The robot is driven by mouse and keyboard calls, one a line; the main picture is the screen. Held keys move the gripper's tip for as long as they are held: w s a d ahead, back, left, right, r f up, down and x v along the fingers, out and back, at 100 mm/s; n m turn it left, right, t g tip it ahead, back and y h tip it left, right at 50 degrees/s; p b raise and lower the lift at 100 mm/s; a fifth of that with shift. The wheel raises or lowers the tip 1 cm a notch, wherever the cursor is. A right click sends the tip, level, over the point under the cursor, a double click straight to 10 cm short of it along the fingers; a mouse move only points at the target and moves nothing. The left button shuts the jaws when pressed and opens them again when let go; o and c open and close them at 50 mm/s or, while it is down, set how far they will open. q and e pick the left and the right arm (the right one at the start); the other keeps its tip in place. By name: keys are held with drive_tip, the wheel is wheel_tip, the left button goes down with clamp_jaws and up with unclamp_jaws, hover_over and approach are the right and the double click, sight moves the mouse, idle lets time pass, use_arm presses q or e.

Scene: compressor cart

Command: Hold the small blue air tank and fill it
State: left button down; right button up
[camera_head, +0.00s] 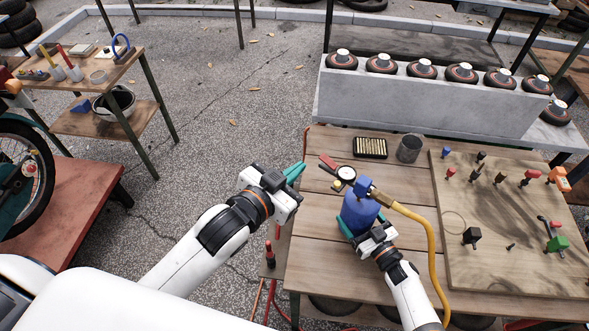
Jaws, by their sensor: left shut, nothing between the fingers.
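The small blue air tank (358,214) stands on the wooden cart top (318,253). My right gripper (362,228) is around its lower part from the near side, with teal fingers on either side of it. A brass fitting shows at the tank's top, and a yellow hose (436,262) runs from there to the right and down. A round white gauge (346,173) with a red part is just behind the tank. My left gripper (296,173) is shut and empty, left of the gauge, over the cart's left edge.
A pegboard panel (467,271) with several small coloured parts fills the cart's right side. A dark tray (370,147) and a grey cup (409,149) stand at the back. A concrete ledge with several wheels lies beyond. Open pavement is to the left.

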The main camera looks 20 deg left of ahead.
idle(0.4)
drive_tip(key=o, duration=1.7)
